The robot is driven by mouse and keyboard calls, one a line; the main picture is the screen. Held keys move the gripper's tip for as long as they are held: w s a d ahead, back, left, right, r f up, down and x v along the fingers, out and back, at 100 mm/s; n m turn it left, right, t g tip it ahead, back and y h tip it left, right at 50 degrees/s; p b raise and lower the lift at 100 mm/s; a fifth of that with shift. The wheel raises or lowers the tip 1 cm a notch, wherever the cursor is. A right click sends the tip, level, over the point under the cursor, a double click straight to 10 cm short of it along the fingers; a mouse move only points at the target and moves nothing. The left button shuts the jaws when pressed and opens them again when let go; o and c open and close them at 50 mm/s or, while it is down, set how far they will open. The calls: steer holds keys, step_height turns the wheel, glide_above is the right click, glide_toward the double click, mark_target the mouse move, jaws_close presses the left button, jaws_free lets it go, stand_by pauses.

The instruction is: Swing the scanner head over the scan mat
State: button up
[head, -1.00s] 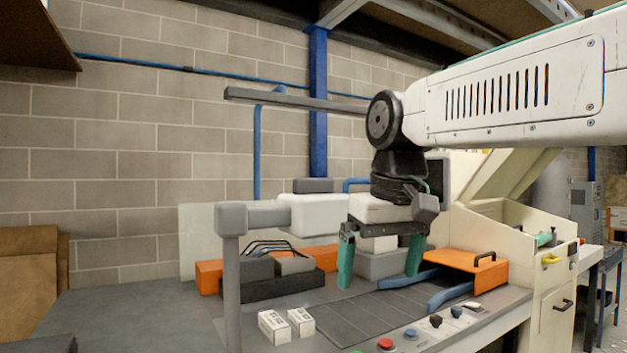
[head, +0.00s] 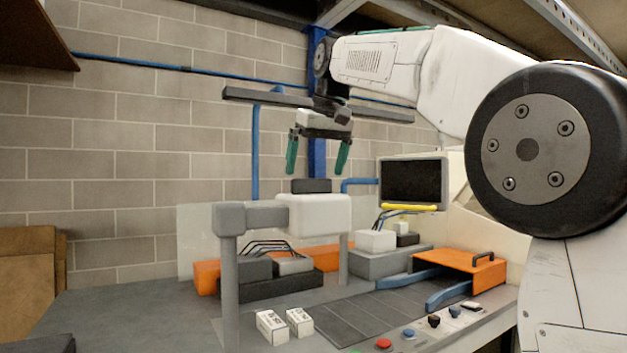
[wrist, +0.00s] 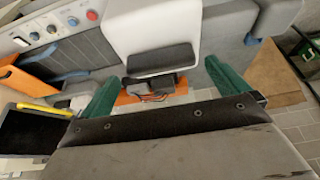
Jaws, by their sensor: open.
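The scanner head looks like the white block (head: 322,214) at the end of a grey swing arm (head: 262,217) on a grey post (head: 230,285). A dark handle (head: 311,186) stands on its top. The panelled dark grey surface, likely the scan mat (head: 370,312), lies lower and to the right of the head. My gripper (head: 317,158) is open and empty, green fingers pointing down, above the handle and apart from it. In the wrist view the white block (wrist: 150,32) and its handle (wrist: 160,59) lie beyond the open fingers (wrist: 166,90).
An orange cover (head: 460,262) with blue rails stands right. A dark screen (head: 412,181) is behind. Buttons (head: 384,343) line the front edge. Grey and orange units (head: 275,268) sit behind the post.

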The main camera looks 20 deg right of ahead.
mark_target(313, 179)
steer(key=shift+x, duration=2)
